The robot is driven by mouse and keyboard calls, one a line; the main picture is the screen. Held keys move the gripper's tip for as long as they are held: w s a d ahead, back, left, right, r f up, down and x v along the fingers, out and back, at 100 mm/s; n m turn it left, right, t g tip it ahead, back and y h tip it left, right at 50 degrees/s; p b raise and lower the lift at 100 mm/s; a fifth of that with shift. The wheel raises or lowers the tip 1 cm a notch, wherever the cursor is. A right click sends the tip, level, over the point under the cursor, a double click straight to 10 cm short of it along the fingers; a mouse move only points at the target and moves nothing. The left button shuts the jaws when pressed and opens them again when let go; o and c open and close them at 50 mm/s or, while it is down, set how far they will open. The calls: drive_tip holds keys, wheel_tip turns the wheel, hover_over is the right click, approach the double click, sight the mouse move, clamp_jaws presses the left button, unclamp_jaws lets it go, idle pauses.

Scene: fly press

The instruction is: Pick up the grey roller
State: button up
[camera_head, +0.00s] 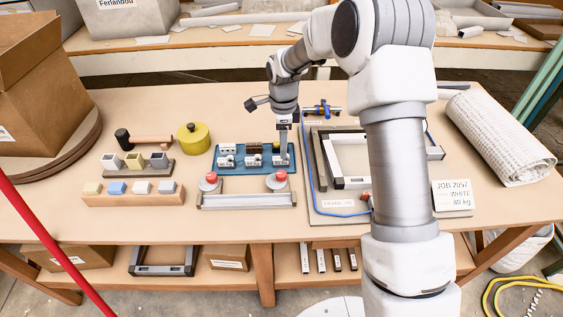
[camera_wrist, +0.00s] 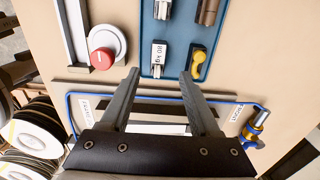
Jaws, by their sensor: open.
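A blue tray (camera_head: 235,169) on the workbench holds several small pieces; it also shows in the wrist view (camera_wrist: 179,45). One piece with a white "80 kg" label and grey parts (camera_wrist: 158,57) lies near the tray's end in the wrist view. It looks like a grey roller in a holder, but I cannot be certain. My gripper (camera_head: 285,148) is over the right side of the tray. Its two fingers show in the wrist view (camera_wrist: 159,74), spread apart and empty, with the labelled piece beyond and between their tips. Another grey and white piece (camera_wrist: 162,9) is farther up.
A yellow piece (camera_wrist: 198,62) and a brown roller (camera_wrist: 207,11) share the tray. A metal frame with red knobs (camera_head: 248,201) stands in front of it. A board with blue cable (camera_head: 340,203) is to the right. A yellow tin (camera_head: 193,139) stands left.

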drive_tip(key=f, duration=0.2)
drive_tip(key=f+b, duration=0.1)
drive_tip(key=f, duration=0.2)
drive_tip(key=shift+s+d+f, duration=0.15)
drive_tip(key=shift+d, duration=0.05)
clamp_jaws()
